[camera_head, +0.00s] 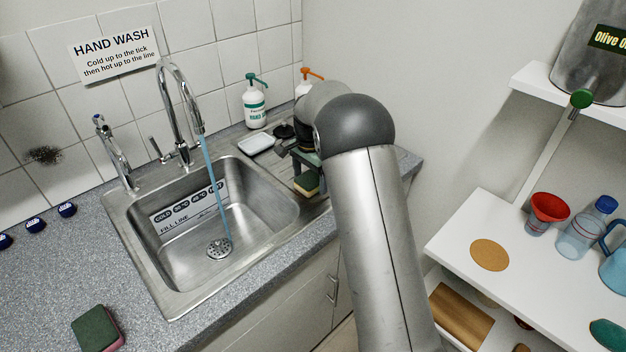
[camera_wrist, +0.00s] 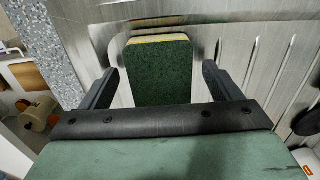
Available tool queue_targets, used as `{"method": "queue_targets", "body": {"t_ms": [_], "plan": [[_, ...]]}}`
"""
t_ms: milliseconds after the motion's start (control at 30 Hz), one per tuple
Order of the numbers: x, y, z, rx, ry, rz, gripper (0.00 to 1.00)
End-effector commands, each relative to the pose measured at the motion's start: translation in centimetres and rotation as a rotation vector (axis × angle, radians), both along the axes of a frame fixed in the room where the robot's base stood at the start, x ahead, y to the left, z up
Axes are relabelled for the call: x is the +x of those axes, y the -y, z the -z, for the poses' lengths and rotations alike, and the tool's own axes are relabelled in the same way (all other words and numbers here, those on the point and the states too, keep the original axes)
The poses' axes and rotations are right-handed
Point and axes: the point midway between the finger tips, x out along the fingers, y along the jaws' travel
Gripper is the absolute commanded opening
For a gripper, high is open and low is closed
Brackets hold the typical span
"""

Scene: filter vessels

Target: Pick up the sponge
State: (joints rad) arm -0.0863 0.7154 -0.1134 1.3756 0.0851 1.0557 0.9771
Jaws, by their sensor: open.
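A green sponge with a yellow layer (camera_head: 307,184) rests on the metal drainer right of the sink basin. In the wrist view the same sponge (camera_wrist: 160,70) lies between the two dark fingers of my gripper (camera_wrist: 160,75), with a visible gap on each side. My gripper is open and not closed on it. In the head view my gripper (camera_head: 305,160) is just above and beside this sponge, partly hidden by my arm. A second sponge, green and pink (camera_head: 97,328), lies on the worktop at the lower left.
Water runs from the tap (camera_head: 178,95) into the steel sink (camera_head: 222,210). Shelves with a red funnel (camera_head: 550,206) and jugs are at the right. The front left worktop is mostly clear.

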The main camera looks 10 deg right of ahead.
Motion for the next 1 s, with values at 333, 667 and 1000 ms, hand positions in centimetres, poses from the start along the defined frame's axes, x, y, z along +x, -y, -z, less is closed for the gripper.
{"method": "queue_targets", "body": {"t_ms": [333,667,1000], "plan": [[0.0,0.0,0.0,0.001,0.001,0.0,0.46],[0.0,0.0,0.0,0.001,0.001,0.0,0.33],[0.1,0.0,-2.2,0.0,0.004,-0.001,0.33]]}}
